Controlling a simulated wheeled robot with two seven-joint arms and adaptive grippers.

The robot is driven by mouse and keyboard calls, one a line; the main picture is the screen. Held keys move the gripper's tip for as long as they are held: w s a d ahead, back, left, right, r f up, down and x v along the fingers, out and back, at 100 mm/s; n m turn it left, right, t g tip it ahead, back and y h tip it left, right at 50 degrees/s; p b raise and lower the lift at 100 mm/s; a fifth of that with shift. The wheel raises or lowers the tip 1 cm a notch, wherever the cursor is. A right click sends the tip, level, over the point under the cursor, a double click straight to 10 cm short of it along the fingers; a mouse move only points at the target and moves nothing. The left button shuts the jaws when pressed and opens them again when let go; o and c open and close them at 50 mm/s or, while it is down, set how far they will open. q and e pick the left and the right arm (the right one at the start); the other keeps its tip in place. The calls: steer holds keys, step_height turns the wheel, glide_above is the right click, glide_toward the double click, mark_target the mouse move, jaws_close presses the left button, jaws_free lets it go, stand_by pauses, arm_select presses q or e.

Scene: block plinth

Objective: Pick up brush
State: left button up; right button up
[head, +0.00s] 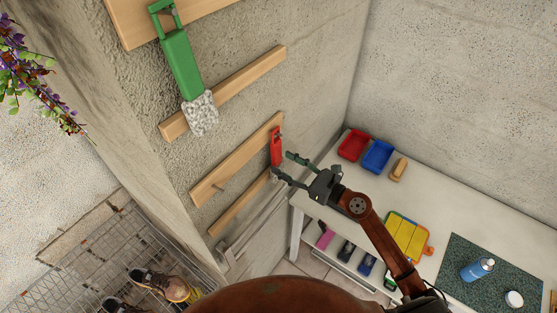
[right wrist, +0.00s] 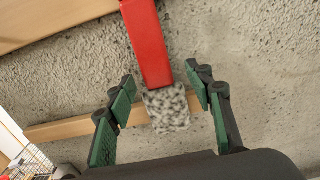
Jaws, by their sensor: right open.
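A red brush (head: 276,147) hangs on the wall near the lower wooden rails, left of the table. In the right wrist view its red handle (right wrist: 148,40) ends in a speckled grey-white head (right wrist: 168,108). A larger-looking green brush (head: 181,65) with a similar speckled head (head: 201,113) hangs higher on the wall. My right gripper (head: 284,164) is open at the red brush. In the right wrist view its green-padded fingers stand on either side of the speckled head, with gaps, not closed on it. My left gripper is not in view.
Wooden rails (head: 236,165) run along the rough wall. A white table (head: 455,208) at right carries a red tray (head: 353,145), a blue tray (head: 377,156), a yellow item (head: 408,235) and a bottle (head: 477,268) on a dark mat. A wire basket with shoes (head: 158,284) is lower left.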

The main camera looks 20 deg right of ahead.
mark_target(279, 161)
steer(key=p+x, duration=0.1)
steer(key=x, duration=0.2)
steer(key=shift+w+a+r, duration=0.1)
steer(key=shift+a+r, duration=0.05)
steer(key=shift+a, duration=0.1)
steer(key=shift+w+a, duration=0.1)
steer(key=shift+c, duration=0.5)
steer(key=c, duration=1.2)
steer(key=shift+o, duration=0.2)
